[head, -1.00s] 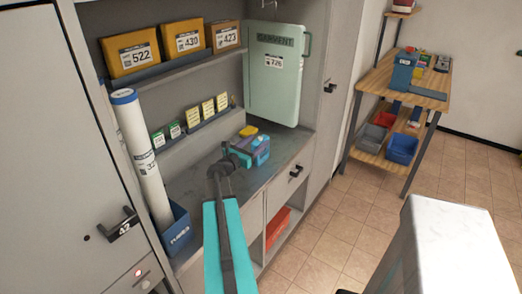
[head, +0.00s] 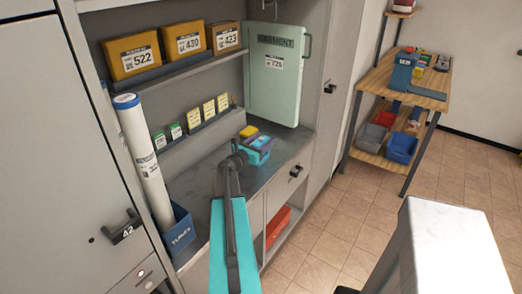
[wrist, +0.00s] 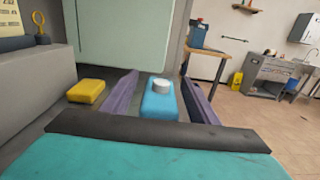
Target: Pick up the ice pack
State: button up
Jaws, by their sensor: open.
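The ice pack (wrist: 159,101) is a small light-blue block with a round white cap on top. It stands on the grey counter, and its blue top shows in the head view (head: 262,142). My gripper (wrist: 163,88) is open, with one purple finger on each side of the pack in the wrist view. The pack shows between the fingers with gaps on both sides. I cannot tell whether either finger touches it. Its lower part is partly hidden by my gripper in both views.
A yellow block (wrist: 86,91) lies left of the gripper on the counter. A pale green garment case (head: 276,75) stands behind. A blue bin with a tall white tube (head: 145,165) stands at left. The shelf with yellow parcels (head: 135,53) is above.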

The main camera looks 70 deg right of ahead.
jog(key=shift+x, duration=1.05)
jog(key=shift+r, duration=0.1)
grip_shut()
